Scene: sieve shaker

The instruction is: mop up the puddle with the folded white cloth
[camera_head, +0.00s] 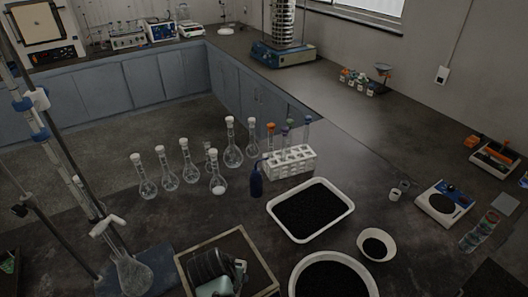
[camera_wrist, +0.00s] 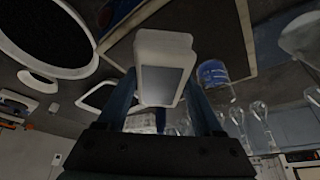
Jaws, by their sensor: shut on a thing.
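My gripper (camera_wrist: 160,88) is shut on a white block-shaped thing, seemingly the folded white cloth (camera_wrist: 163,50). It has rounded edges and a greyish face, and sits between the two dark fingers. In the head view my gripper (camera_head: 238,268) is at the bottom, over the wood-rimmed tray (camera_head: 248,232), and the cloth is hard to make out there. I cannot make out the puddle in either view; the dark benchtop and my arm may hide it.
A white tray of dark grains (camera_head: 347,194), a small white bowl (camera_head: 360,243) and a large round pan (camera_head: 297,268) stand to the right. Several flasks (camera_head: 233,157), a white tube rack (camera_head: 290,167) and a dark blue bottle (camera_head: 256,182) stand behind.

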